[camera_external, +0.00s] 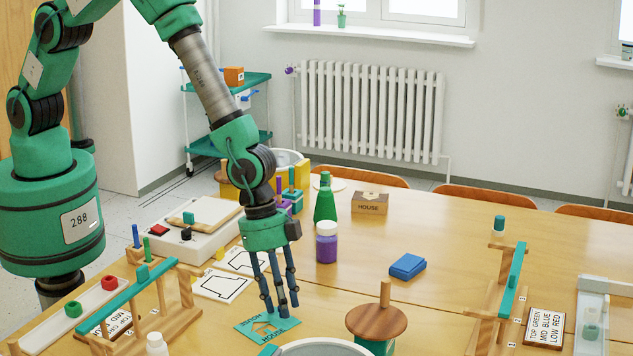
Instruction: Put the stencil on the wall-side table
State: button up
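The stencil is a flat teal sheet (255,328) with a house-shaped cutout and the word HOUSE on it. It lies low in the picture on the wooden table. My gripper (281,312) points straight down over the stencil's upper right part, with its dark fingers apart. The fingertips are at or just above the sheet; I cannot tell whether they touch it. The fingers hide a little of the stencil. The wooden tabletop nearer the wall (450,235) meets the near one along a seam and has broad bare areas.
A round wooden piece with a peg (376,322) is close at right. Printed outline cards (222,285) lie at left. Wooden racks flank both sides.

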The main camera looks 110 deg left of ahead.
jog(key=p+v, duration=0.2)
jog(key=v, duration=1)
jog(key=shift+r, duration=0.15)
dwell(0.4)
jog(key=s+a+r+n, duration=0.1)
jog(key=s+r, duration=0.5)
jog(key=r, duration=0.3)
jog(key=s+a+r+t, duration=0.1)
jog(key=s+r, duration=0.4)
jog(key=r, duration=0.5)
jog(key=s+a+r+n, duration=0.1)
jog(key=s+r, duration=0.5)
jog(key=r, duration=0.3)
jog(key=s+a+r+n, duration=0.1)
jog(key=s+r, duration=0.3)
jog(key=s, duration=0.9)
jog(key=s+a+r+n+t+y, duration=0.1)
jog(key=s+r, duration=0.4)
jog(key=s, duration=0.9)
jog(key=shift+s+a+n+t, duration=0.35)
jog(key=shift+a+n, duration=0.15)
jog(key=shift+a, duration=0.2)
